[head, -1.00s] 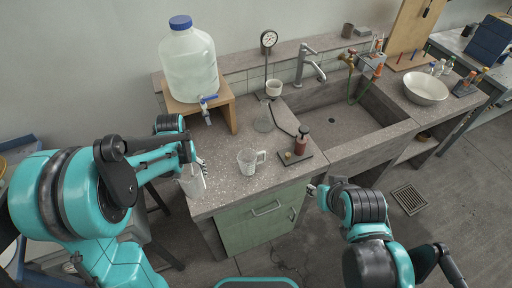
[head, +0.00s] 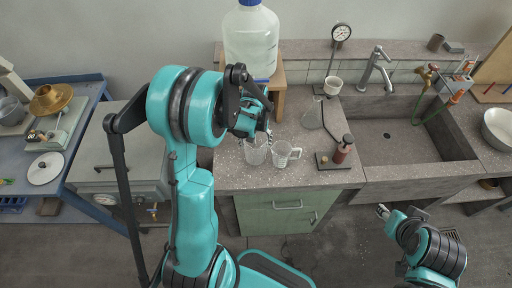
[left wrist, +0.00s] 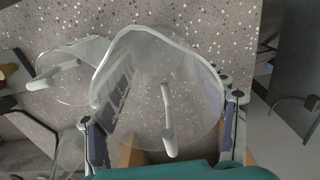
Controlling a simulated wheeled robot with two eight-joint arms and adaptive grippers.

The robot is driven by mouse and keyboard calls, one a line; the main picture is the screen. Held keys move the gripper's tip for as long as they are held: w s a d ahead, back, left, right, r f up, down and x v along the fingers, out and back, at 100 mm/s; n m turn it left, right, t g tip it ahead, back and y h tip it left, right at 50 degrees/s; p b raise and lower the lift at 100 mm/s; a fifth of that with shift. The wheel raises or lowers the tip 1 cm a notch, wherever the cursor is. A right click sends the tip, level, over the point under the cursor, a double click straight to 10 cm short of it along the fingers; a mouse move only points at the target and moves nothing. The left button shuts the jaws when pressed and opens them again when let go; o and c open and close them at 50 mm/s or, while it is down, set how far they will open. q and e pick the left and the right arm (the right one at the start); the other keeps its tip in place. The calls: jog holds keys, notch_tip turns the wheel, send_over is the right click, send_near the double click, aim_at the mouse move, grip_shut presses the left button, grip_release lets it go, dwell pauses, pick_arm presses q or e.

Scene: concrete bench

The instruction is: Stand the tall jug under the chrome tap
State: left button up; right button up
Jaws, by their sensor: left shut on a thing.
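A clear jug (head: 256,154) is held by my left gripper (head: 262,132) over the left part of the counter. I cannot tell whether its base touches the counter. In the left wrist view the clear jug (left wrist: 140,80) lies between the two fingers, its pale handle in the middle. A second clear jug (head: 284,154) with a handle stands just right of it, and also shows at the left of the wrist view (left wrist: 70,70). The chrome tap (head: 376,66) rises behind the sink, far right of the held jug. My right gripper (head: 382,211) is low in front of the sink; its fingers are too small to judge.
The sink basin (head: 400,142) is empty and right of the counter (head: 235,178). A water container (head: 250,42) stands behind the held jug.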

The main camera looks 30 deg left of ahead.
pick_arm(q)
jog(key=shift+f, duration=1)
jog(key=shift+f+b, duration=0.25)
jog(key=shift+b, duration=0.15)
jog(key=o, duration=1.2)
jog(key=shift+r, duration=0.1)
